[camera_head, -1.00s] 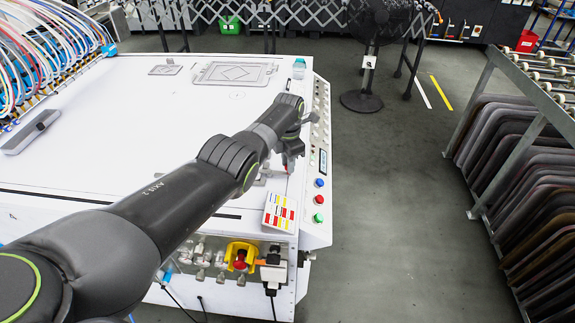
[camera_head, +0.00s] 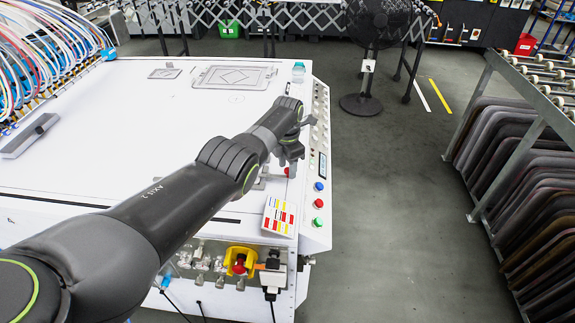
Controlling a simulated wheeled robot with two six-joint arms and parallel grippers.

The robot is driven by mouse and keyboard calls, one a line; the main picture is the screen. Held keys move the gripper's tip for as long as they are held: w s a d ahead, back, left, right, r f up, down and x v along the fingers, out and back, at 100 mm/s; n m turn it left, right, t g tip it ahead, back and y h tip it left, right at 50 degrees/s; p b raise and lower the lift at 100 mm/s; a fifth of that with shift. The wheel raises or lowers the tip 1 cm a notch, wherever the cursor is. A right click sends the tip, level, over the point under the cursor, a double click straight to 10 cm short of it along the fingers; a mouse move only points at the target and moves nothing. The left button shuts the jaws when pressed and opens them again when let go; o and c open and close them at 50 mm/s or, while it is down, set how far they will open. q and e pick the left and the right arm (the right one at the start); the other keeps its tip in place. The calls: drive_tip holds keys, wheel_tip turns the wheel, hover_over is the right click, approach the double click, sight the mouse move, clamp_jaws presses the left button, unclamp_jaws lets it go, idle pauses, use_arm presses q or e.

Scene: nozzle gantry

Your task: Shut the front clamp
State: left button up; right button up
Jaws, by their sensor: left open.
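My left arm reaches across the white table (camera_head: 110,130) from the lower left. My left gripper (camera_head: 291,165) points down near the table's right edge, open. Its fingers are small and partly hidden by the wrist. A small red part (camera_head: 289,173), which looks like the clamp's handle tip, is at or just below the fingers; I cannot tell whether they touch it. The grey metal of the front clamp (camera_head: 262,180) shows beside my forearm, mostly hidden behind it, so its position is unclear. My right gripper is not in view.
Blue, red and green buttons (camera_head: 318,203) line the right panel.

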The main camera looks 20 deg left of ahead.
use_arm(q)
wheel_tip(320, 180, up, 7)
drive_tip(key=shift+f+p, duration=0.15)
drive_tip(key=shift+p, duration=0.95)
wheel_tip(320, 180, up, 11)
drive_tip(key=b, duration=0.1)
drive_tip(key=shift+f+b, duration=0.15)
drive_tip(key=shift+b, duration=0.15)
